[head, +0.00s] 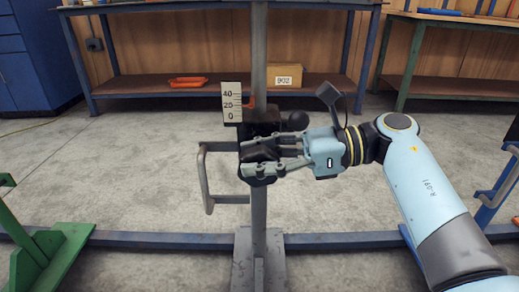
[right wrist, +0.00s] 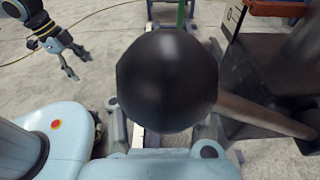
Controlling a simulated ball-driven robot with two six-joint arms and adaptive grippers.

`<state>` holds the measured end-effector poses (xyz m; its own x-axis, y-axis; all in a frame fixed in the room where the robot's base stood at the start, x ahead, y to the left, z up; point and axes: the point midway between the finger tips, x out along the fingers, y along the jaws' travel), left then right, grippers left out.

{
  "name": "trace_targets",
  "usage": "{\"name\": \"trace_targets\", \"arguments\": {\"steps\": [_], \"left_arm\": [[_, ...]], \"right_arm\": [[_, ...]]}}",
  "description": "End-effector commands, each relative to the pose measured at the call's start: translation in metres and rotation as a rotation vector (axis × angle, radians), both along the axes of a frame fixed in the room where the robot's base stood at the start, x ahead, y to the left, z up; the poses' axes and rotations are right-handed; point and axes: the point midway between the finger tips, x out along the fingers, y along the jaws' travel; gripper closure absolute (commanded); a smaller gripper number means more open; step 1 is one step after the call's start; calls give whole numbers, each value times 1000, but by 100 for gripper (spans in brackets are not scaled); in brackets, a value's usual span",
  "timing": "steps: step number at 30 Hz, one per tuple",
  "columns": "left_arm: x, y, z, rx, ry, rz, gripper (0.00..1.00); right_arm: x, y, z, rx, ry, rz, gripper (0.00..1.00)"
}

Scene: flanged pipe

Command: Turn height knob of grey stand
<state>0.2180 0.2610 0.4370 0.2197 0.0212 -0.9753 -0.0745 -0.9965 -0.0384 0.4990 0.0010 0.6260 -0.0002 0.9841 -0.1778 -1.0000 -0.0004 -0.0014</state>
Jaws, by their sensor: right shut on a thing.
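The grey stand (head: 259,215) rises upright in the middle of the head view. It carries a white scale plate (head: 232,103) marked 0, 20, 40, with an orange pointer (head: 248,103) near the 20 mark. My right gripper (head: 262,160) comes from the right and is shut on the black height knob (head: 258,150) at the front of the stand; its fingers partly cover it. A black ball (head: 298,120) sits just above my gripper; a large black ball (right wrist: 167,80) fills the right wrist view and hides the fingertips. My left gripper (right wrist: 74,71) shows there, open and empty.
A grey bent handle (head: 207,178) sticks out left of the stand. A blue floor rail (head: 140,238) runs past the stand's foot. A shelf behind holds a cardboard box (head: 285,75) and an orange object (head: 188,82). Green frame parts (head: 45,250) stand at left.

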Motion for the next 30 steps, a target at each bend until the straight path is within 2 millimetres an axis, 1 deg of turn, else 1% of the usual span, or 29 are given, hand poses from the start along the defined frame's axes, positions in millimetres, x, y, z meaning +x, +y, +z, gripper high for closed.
{"name": "trace_targets", "arguments": {"steps": [1, 6, 12, 13, 15, 18, 26, 29, 30], "left_arm": [[-1, 2, -1, 5, 10, 1, 23], [-6, 4, -11, 10, 29, 3, 23], [-7, 4, -11, 10, 29, 2, 23], [-7, 4, -11, 10, 29, 2, 23], [-7, 4, -11, 10, 29, 2, 23], [-7, 4, -11, 10, 30, 2, 23], [-6, 4, -10, 10, 28, 2, 23], [-6, 4, -10, 10, 28, 2, 23], [-6, 4, -10, 10, 28, 2, 23]], "right_arm": [[0, 1, 6, -29, -5, 1, 100], [0, 1, 1, -73, 1, -1, 100], [0, 1, -1, -71, 2, -1, 100], [0, 1, -1, -71, 2, -1, 70], [0, 1, -1, -71, 2, -1, 61], [0, 1, 0, -71, 2, 0, 50], [0, -1, 0, -71, 1, 0, 50], [0, -8, 1, -72, 1, -1, 50], [0, -14, 2, -74, 1, -2, 50]]}}
